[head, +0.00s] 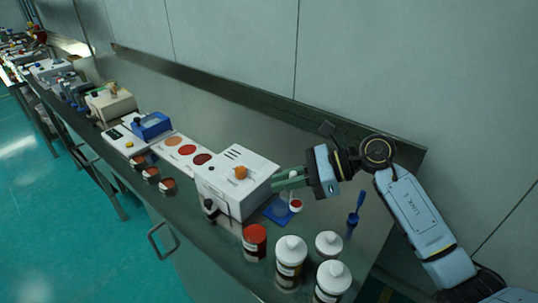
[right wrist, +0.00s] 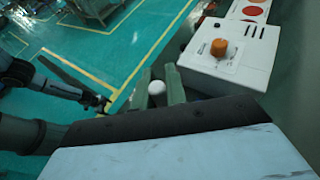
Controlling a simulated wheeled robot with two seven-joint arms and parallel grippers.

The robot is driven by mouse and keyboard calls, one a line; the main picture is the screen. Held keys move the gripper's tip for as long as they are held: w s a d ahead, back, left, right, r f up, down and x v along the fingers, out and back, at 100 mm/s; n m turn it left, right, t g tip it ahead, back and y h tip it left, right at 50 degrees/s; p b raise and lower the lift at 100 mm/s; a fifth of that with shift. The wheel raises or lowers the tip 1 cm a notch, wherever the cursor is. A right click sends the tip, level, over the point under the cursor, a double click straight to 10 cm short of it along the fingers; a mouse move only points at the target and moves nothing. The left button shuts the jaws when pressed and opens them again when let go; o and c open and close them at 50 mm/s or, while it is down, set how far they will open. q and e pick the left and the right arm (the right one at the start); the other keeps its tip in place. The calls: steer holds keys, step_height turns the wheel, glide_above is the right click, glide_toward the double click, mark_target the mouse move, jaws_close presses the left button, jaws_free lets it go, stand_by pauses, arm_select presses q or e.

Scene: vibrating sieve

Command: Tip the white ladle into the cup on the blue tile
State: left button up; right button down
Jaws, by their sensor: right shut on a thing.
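My right gripper (head: 287,180) is at the right side of the white machine, above the blue tile. Its green fingers are shut on the white ladle, of which a small white part (head: 293,174) shows in the head view. A rounded white end (right wrist: 157,88) shows between the fingers in the right wrist view. The blue tile (head: 274,213) lies on the bench. A small white cup with red contents (head: 296,206) stands on its right part, just below the gripper. The ladle's bowl cannot be made out. My left gripper (right wrist: 102,104) is small and dark in the right wrist view.
The white machine with an orange knob (head: 236,190) stands left of the tile. A red-topped jar (head: 254,241) and several white-capped bottles (head: 290,262) stand in front. A blue scoop (head: 356,212) is at the right. The wall rises behind the bench.

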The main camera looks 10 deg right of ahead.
arm_select(q)
steer(key=s+f+g, duration=0.1)
steer(key=s, duration=0.5)
arm_select(e)
steer(key=shift+w+a+n+g+b, duration=0.55)
steer(key=shift+w+n+g, duration=1.6)
steer(key=shift+w, duration=1.7)
steer(key=s+f+n+t+h+p, duration=0.1)
steer(key=f+n+t+p, duration=0.1)
steer(key=p, duration=0.1)
steer(key=s+a+f+n+t+h+p, duration=0.1)
steer(key=s+f+n+t+p, duration=0.1)
steer(key=f+t+p, duration=0.1)
steer(key=s+a+f+n+t+h+p, duration=0.1)
steer(key=s+f+n+t+p, duration=0.1)
steer(key=f+n+p, duration=0.1)
steer(key=shift+s+a+f+h+p, duration=0.2)
steer(key=shift+h+p, duration=0.1)
steer(key=shift+p, duration=0.6)
steer(key=shift+s+f+n+t+b, duration=0.15)
steer(key=shift+f+n+t+b, duration=0.1)
steer(key=shift+f+t+b, duration=0.35)
arm_select(q)
steer(key=w+r+b, duration=0.1)
steer(key=w+r, duration=0.2)
steer(key=r, duration=0.5)
arm_select(e)
steer(key=shift+s+a+f+n+t+h, duration=0.1)
steer(key=shift+f+n+t+h, duration=0.2)
steer(key=shift+n+t, duration=0.25)
